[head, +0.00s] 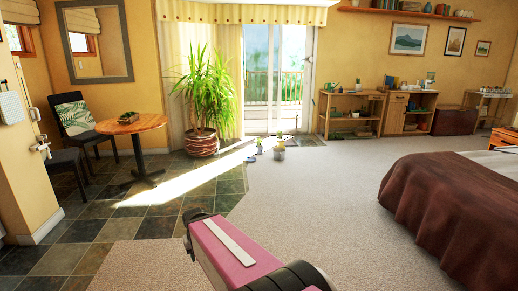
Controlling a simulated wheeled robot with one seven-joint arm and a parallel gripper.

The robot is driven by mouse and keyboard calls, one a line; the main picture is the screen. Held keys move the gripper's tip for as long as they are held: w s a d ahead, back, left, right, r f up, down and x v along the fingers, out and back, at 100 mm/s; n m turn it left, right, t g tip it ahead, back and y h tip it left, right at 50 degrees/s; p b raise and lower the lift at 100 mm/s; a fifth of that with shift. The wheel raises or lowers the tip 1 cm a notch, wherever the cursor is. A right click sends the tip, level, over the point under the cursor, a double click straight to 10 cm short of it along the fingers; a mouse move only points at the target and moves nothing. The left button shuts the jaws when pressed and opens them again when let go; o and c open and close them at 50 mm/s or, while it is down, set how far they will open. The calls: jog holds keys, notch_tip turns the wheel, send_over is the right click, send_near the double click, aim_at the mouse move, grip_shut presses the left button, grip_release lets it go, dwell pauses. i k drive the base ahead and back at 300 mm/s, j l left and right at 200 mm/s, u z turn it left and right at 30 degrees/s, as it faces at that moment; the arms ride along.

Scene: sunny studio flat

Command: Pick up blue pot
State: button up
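Several small objects stand on the floor in front of the glass door, far ahead of me in the head view. One is a small bluish item (251,160), low and flat-looking, at the edge of the carpet. Just behind it is a small pot with a green plant (259,149). To the right is a greyish pot (279,153) with something yellowish at its top. They are too small to tell which is the blue pot. My pink arm shows at the bottom, well short of them. My gripper cannot be seen.
A large potted plant (202,140) stands left of the small items. A round wooden table (132,124) and dark chairs are at the left. A bed with a brown cover (455,205) is at the right. Low shelves (350,115) line the back wall. The carpet between is clear.

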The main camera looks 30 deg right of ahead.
aim_at(259, 146)
jog(key=i+l+z, duration=0.5)
jog(key=i+z, duration=0.2)
jog(key=i, duration=0.2)
jog(key=i+l+z, duration=0.1)
jog(key=i+z, duration=0.2)
jog(key=i, duration=0.15)
jog(key=i+z, duration=0.1)
jog(key=i, duration=1.7)
jog(key=i+l, duration=0.1)
jog(key=i, duration=1.6)
jog(key=i+l+u, duration=0.15)
jog(key=i+u, duration=0.3)
jog(key=i, duration=0.15)
jog(key=i+l+u, duration=0.35)
jog(key=i+u, duration=0.15)
jog(key=i+l+u, duration=0.45)
jog(key=i+l, duration=0.1)
jog(key=i, duration=0.05)
